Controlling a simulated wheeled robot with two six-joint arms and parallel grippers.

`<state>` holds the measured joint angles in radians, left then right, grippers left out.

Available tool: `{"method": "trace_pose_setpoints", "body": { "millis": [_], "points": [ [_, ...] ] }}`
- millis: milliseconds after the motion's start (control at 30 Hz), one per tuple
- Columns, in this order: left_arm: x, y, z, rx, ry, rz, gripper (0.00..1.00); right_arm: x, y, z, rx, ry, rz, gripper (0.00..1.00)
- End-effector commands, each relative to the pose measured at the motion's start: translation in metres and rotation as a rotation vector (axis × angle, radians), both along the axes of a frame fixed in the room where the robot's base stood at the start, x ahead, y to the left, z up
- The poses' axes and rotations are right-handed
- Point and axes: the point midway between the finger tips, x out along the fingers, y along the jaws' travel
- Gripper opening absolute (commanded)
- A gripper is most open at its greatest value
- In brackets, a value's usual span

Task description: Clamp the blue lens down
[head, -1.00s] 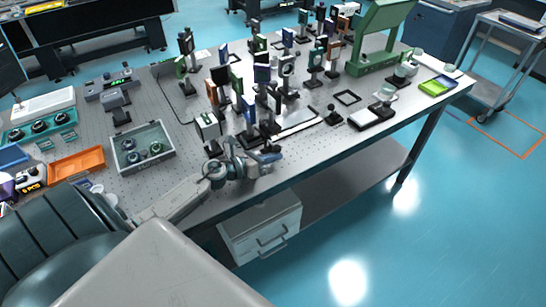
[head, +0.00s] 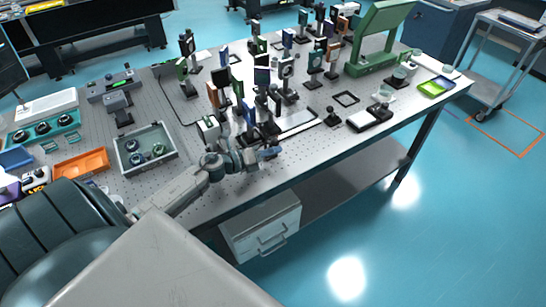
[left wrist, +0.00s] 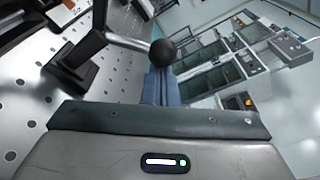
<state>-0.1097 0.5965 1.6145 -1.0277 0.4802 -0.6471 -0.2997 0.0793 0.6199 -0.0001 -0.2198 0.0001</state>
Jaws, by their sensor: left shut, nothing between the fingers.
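My left gripper (head: 269,153) is shut and empty, low over the front part of the optical table (head: 205,198). In the left wrist view its blue fingers (left wrist: 161,88) are closed together. A black ball knob (left wrist: 162,52) on a bare metal lever (left wrist: 125,41) is right at the fingertips; I cannot tell whether they touch. A black base block (left wrist: 75,65) stands on the perforated top beside the lever. In the head view several mounted optics stand just behind my gripper, one with a dark blue plate (head: 262,76). I cannot tell which one is the blue lens. My right gripper is not in view.
A grey bin with round parts (head: 146,150) and an orange tray (head: 82,165) lie to the left. A green frame (head: 377,40) stands at the back right. Crowded optics posts fill the table's middle. The front strip right of my gripper is fairly clear.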

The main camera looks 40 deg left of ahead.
Motion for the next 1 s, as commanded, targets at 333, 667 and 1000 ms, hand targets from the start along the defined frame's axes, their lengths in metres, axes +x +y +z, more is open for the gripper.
{"method": "trace_pose_setpoints", "body": {
  "millis": [333, 667, 1000],
  "points": [
    [0.005, 0.011, 0.020, 0.010, -0.005, 0.000, 0.00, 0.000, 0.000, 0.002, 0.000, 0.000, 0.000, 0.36],
    [0.010, 0.024, 0.032, 0.011, -0.005, 0.000, 0.00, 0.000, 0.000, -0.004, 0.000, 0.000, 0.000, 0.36],
    [0.015, 0.035, 0.038, 0.010, -0.004, 0.000, 0.00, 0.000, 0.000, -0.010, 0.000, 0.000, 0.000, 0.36]
  ]
}}
